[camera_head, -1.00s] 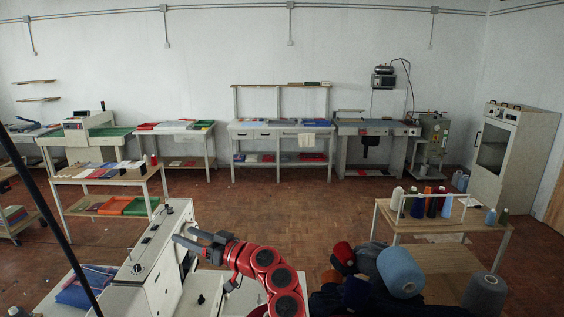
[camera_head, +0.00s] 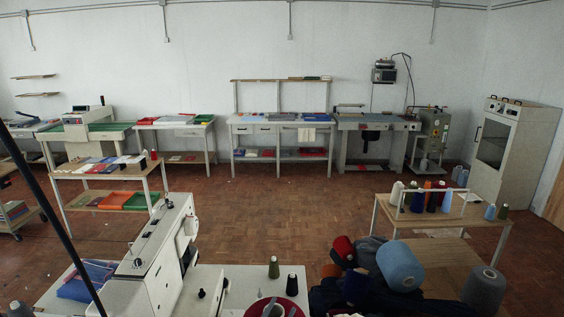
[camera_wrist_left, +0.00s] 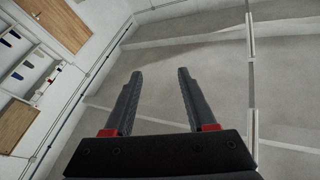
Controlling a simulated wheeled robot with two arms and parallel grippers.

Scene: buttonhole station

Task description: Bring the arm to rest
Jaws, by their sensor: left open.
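Pale wall or ceiling surfaces lie beyond the fingertips. My right gripper is not in view.
A white buttonhole machine (camera_head: 150,258) stands at the lower left, with a blue tray (camera_head: 82,283) beside it. The middle floor (camera_head: 270,215) is clear.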

